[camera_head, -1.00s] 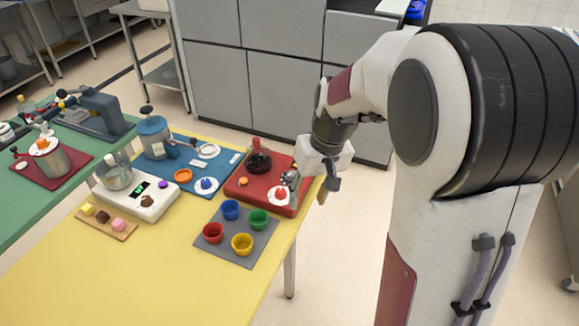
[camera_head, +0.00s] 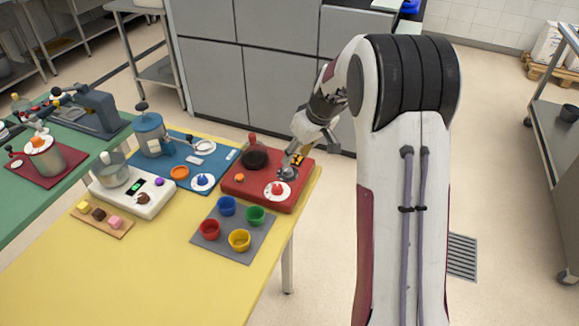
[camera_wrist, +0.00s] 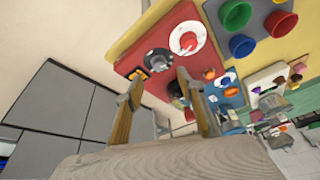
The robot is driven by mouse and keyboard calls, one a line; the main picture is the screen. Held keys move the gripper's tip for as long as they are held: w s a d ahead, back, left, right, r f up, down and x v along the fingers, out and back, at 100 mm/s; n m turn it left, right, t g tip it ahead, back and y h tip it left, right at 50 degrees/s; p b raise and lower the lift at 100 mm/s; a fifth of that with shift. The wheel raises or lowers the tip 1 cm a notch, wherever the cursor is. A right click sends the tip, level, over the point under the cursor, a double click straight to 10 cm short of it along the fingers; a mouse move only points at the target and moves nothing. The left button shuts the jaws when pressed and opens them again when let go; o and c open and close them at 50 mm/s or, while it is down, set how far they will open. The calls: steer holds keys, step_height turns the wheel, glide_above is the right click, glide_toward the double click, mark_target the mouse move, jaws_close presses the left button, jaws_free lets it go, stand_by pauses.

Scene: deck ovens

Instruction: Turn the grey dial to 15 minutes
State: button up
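The grey dial (camera_wrist: 158,60) is a dark grey round knob on the red board (camera_wrist: 160,30) in the wrist view, between a white disc with a red knob (camera_wrist: 188,41) and a small black-and-orange panel (camera_wrist: 138,73). In the head view the grey dial (camera_head: 288,173) lies at the board's right side, partly covered by my gripper (camera_head: 297,150). My gripper also shows in the wrist view (camera_wrist: 158,80), its two fingers well apart with nothing between them. The fingertips point towards the dial; I cannot tell whether they touch. The dial's scale is too small to read.
The red board also carries a dark pan (camera_head: 255,158) and an orange piece (camera_head: 239,178). A blue board (camera_head: 185,165) lies left of it. A grey mat (camera_head: 222,244) with coloured cups is in front. The yellow table's near part is clear.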

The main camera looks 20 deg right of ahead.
mark_target(288, 169)
steer(key=shift+w+n, duration=0.1)
steer(key=shift+n, duration=0.4)
steer(key=shift+x, duration=3.85)
steer(key=shift+w+d, duration=0.1)
steer(key=c, duration=1.1)
